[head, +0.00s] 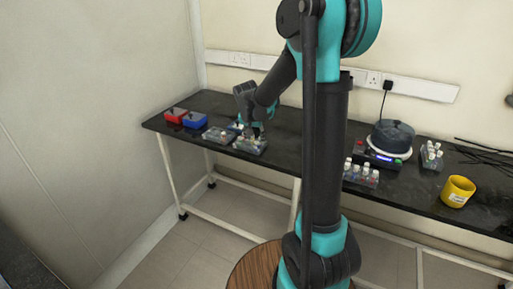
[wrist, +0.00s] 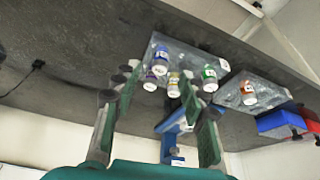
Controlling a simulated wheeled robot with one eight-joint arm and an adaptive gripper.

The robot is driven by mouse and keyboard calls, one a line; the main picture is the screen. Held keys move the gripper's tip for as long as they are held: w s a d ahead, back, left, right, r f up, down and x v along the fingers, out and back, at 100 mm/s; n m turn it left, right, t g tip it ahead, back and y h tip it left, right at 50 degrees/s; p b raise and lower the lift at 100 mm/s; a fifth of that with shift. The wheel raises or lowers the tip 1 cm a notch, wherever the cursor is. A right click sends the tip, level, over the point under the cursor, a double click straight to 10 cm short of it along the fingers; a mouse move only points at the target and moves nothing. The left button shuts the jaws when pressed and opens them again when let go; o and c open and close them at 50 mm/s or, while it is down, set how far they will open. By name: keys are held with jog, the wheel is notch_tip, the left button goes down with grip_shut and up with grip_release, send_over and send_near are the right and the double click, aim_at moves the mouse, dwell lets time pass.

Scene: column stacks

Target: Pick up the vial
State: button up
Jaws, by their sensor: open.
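Several small vials with coloured labels and white caps stand in a clear rack (wrist: 188,55) in the wrist view. They include a blue vial (wrist: 161,57), a yellow vial (wrist: 173,84), a green vial (wrist: 209,76) and a purple vial (wrist: 149,78). An orange vial (wrist: 248,92) stands in a second rack (wrist: 270,88). I cannot tell which vial the task means. My gripper (wrist: 157,80) is open, its fingertips close to the first rack, with no vial visibly held. In the head view my gripper (head: 256,127) is just above the rack (head: 250,146), partly hiding its vials.
A blue box (head: 194,119) and a red box (head: 176,115) stand at the left end of the dark table. To the right are another vial rack (head: 360,176), a dark pot (head: 393,136) on a hotplate, a further rack (head: 432,157) and a yellow cup (head: 458,192).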

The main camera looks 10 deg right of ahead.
aim_at(256, 142)
jog(key=shift+x, duration=1.8)
jog(key=shift+c, duration=0.3)
jog(key=c, duration=0.9)
